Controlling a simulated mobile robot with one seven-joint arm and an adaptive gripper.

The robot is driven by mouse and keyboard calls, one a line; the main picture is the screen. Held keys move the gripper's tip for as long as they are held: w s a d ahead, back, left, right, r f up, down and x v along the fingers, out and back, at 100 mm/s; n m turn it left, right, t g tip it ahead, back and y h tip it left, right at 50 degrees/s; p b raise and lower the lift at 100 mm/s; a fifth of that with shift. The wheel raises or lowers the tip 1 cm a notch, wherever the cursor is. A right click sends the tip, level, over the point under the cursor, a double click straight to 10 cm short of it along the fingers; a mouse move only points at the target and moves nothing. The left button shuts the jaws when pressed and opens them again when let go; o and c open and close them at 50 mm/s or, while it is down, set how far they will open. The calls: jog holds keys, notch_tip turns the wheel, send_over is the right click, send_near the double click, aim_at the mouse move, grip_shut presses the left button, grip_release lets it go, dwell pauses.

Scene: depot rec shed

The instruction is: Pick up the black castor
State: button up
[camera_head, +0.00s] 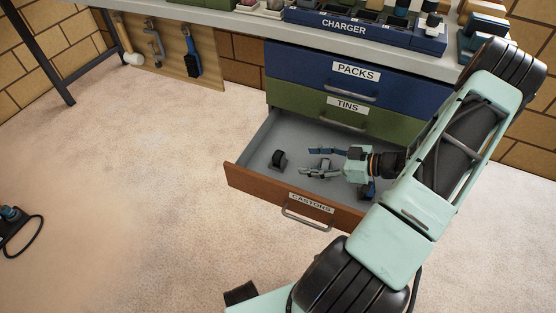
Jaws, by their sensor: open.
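The black castor (279,159) sits on the floor of the open drawer labelled CASTORS (247,178), towards its left side. My gripper (306,161) is inside the drawer's opening, to the right of the castor, with its fingers pointing left towards it. The fingers are spread apart and the gripper is open. The castor appears outside the fingers, with a gap between. A grey metallic thing shows by the lower finger, and a blue thing (368,190) lies partly hidden under my gripper's wrist.
The bench top holds a blue CHARGER tray (310,17). Open carpet lies to the left.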

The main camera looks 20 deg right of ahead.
aim_at(283, 156)
jog(key=b+x, duration=0.1)
jog(key=x, duration=0.3)
jog(key=shift+w+a+f, duration=0.15)
jog(key=shift+a+f, duration=0.05)
jog(key=shift+a, duration=0.05)
jog(key=shift+w+d+b+x, duration=0.15)
jog(key=shift+b+x, duration=0.5)
jog(key=shift+x, duration=0.85)
jog(key=shift+w+d+b+x, duration=0.15)
jog(key=shift+b+x, duration=0.5)
jog(key=shift+x, duration=0.85)
jog(key=shift+r, duration=0.2)
jog(key=shift+c, duration=0.2)
jog(key=c, duration=1.3)
